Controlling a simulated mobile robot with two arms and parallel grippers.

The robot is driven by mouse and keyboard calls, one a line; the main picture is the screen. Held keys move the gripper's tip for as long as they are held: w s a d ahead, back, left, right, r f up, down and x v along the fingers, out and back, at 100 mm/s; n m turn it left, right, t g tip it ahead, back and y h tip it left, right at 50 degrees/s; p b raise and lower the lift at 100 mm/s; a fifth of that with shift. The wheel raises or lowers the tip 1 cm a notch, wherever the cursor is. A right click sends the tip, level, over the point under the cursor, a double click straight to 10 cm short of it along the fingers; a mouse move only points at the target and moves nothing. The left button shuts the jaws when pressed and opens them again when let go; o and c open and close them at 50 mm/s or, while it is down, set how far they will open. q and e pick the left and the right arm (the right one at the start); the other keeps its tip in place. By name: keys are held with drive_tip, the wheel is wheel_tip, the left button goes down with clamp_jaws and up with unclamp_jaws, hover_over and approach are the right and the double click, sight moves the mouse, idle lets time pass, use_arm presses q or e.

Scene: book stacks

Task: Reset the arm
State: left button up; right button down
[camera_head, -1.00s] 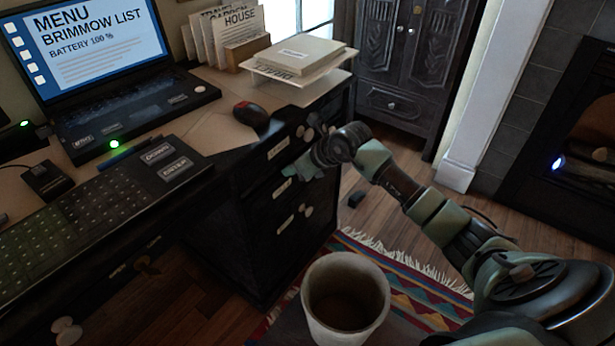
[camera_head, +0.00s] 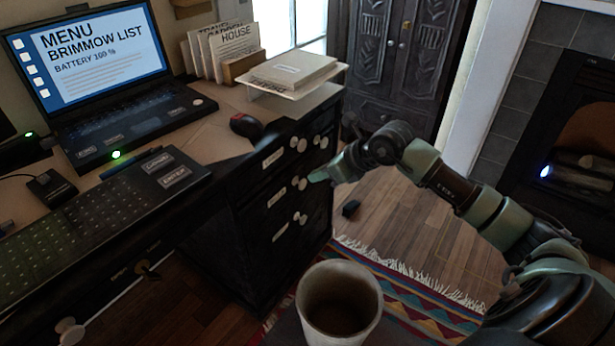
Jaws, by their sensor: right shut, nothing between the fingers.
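My right arm comes in from the lower right and bends over at its wrist. Its green gripper (camera_head: 322,175) points left, with its tip close to the knobs of the desk drawers (camera_head: 285,200). The gripper is shut and nothing shows in it. I cannot tell whether the tip touches the drawer front. My left arm and gripper are not in view.
A laptop (camera_head: 105,75), a keyboard (camera_head: 85,215), a red and black mouse (camera_head: 246,127) and a paper stack (camera_head: 295,72) are on the desk. A white cup (camera_head: 340,305) stands at the bottom centre. A fireplace (camera_head: 570,130) is at the right; wood floor (camera_head: 400,220) lies between.

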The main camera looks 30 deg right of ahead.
drive_tip(key=shift+s+r, duration=0.2)
